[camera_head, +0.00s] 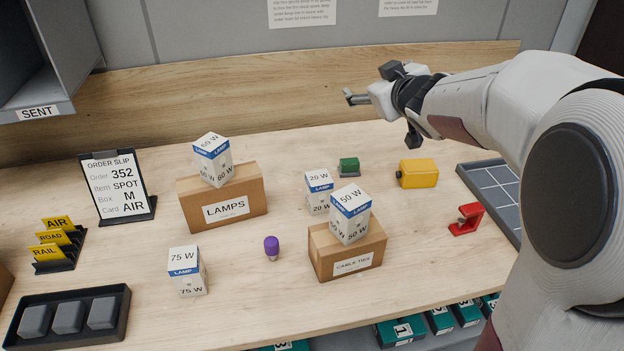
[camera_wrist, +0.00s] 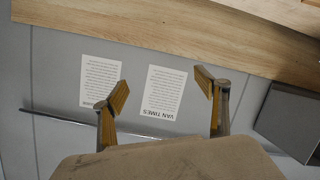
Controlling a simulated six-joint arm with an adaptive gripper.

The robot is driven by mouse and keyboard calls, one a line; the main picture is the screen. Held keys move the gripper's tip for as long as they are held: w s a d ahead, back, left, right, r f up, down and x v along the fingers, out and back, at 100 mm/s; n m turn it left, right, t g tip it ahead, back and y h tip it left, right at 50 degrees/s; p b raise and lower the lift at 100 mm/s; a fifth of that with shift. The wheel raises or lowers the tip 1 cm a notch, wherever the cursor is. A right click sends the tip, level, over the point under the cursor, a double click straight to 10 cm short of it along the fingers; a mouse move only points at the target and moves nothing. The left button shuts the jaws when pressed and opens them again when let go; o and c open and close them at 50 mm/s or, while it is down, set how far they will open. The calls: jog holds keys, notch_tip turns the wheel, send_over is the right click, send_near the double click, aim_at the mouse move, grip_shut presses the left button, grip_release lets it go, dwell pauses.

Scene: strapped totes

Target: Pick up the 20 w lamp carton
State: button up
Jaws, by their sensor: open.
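The 20 W lamp carton (camera_head: 318,187) is a small white box with a blue band. It stands upright on the table, behind and left of the 50 W lamp carton (camera_head: 350,217), which sits on the cable ties box (camera_head: 347,248) and lies close to its lower right side. My gripper (camera_head: 352,97) is raised near the back of the table, above and right of the 20 W carton and apart from it. In the wrist view my gripper (camera_wrist: 163,100) is open and empty, facing the back wall; no carton shows there.
A 60 W carton (camera_head: 212,160) sits on the lamps box (camera_head: 222,196). A 75 W carton (camera_head: 187,271) stands front left. A purple plug-shaped object (camera_head: 271,248), green block (camera_head: 349,167), yellow block (camera_head: 417,173) and red clamp-like piece (camera_head: 466,219) stand nearby. A backboard (camera_head: 290,85) edges the table.

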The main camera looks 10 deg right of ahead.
jog(key=w+a+f+n+y, duration=0.1)
jog(key=w+f+n+y, duration=0.25)
jog(key=w, duration=0.25)
jog(key=n+g+y, duration=0.6)
jog(key=g+y, duration=0.2)
jog(key=y, duration=0.4)
send_near(332, 181)
jog(key=shift+m, duration=0.25)
jog(key=x, duration=0.5)
jog(key=shift+w+f, duration=0.35)
jog(key=shift+w, duration=0.1)
jog(key=shift+a, duration=0.1)
jog(key=shift+x, duration=1.3)
jog(key=shift+a, duration=0.1)
jog(key=shift+x, duration=2.55)
